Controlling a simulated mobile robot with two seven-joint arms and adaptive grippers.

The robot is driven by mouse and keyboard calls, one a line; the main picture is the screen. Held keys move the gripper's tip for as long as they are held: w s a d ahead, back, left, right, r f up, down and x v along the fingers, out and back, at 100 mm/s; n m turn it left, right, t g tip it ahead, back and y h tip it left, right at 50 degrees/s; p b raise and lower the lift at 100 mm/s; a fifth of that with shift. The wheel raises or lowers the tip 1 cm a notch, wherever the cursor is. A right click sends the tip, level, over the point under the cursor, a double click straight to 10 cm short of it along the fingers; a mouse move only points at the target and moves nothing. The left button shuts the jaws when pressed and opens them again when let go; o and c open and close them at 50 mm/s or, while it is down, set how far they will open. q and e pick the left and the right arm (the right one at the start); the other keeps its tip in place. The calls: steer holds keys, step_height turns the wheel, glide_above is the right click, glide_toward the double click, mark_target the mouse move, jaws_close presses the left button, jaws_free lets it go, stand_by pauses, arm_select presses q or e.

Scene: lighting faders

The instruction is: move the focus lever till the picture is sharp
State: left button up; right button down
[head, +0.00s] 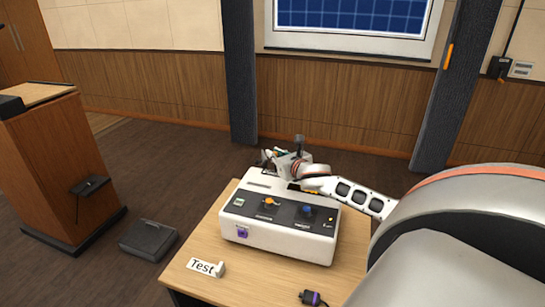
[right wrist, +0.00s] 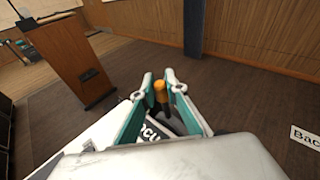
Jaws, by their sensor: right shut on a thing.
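The white projector-like box (head: 275,245) stands on the wooden table, with an orange knob (head: 271,201) and a blue knob (head: 307,209) on its dark top panel. My right gripper (head: 268,157) is at the box's far side. In the right wrist view the orange-tipped focus lever (right wrist: 160,90) stands between its two teal fingers, and the gripper is shut on it. A dark label (right wrist: 156,132) reading "ocu" is partly hidden below the lever. The picture on the wall screen (head: 350,16) is a blue grid with light lines, cut off at the top. My left gripper is out of view.
A "Test" sign (head: 202,267) and a small dark plug-like thing with purple (head: 313,298) lie on the table (head: 200,290). A wooden lectern (head: 55,165) and a dark floor box (head: 148,240) stand to the left. The floor beyond the table is clear.

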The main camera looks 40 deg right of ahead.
steer(key=c, duration=2)
jaws_free()
steer(key=shift+v, duration=6)
